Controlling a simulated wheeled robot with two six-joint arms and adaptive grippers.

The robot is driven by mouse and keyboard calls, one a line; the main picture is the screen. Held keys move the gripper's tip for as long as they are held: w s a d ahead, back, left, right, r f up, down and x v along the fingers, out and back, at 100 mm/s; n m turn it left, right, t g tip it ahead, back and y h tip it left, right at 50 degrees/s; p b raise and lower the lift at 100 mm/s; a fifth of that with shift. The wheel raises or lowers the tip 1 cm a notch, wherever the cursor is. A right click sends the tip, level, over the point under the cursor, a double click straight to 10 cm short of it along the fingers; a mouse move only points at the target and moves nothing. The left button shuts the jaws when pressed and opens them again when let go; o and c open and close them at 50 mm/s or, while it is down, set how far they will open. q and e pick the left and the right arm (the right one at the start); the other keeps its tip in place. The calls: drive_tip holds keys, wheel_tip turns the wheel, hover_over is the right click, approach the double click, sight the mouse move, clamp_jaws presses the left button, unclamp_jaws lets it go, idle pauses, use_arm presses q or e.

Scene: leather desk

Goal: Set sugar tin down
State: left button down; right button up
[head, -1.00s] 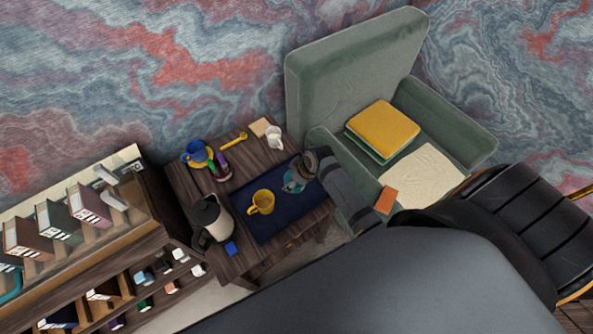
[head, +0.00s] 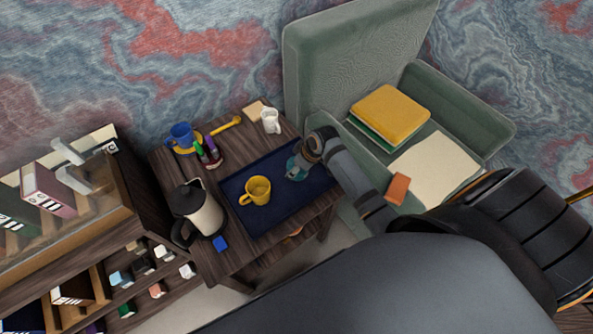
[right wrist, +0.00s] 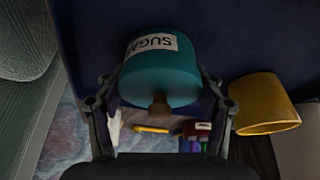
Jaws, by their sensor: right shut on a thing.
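The teal sugar tin (right wrist: 158,80) with a white SUGAR label and a brown knob shows in the right wrist view between my fingers. My right gripper (right wrist: 162,98) is shut on it. In the head view the tin (head: 295,168) is partly hidden by my right gripper (head: 301,160), over the right part of the navy mat (head: 290,205). I cannot tell whether the tin's base touches the mat. My left gripper is not in view.
A yellow mug (head: 257,190) stands on the mat, left of the tin. A kettle (head: 200,210), blue mug (head: 182,136), white jug (head: 270,121) and yellow spoon (head: 226,126) stand or lie around the wooden table (head: 240,258). A green armchair (head: 350,60) is close on the right.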

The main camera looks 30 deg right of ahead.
drive_tip(key=shift+r, duration=0.15)
drive_tip(key=o, duration=1.6)
drive_tip(key=p+v, duration=0.2)
drive_tip(key=v, duration=1)
drive_tip(key=shift+s, duration=0.1)
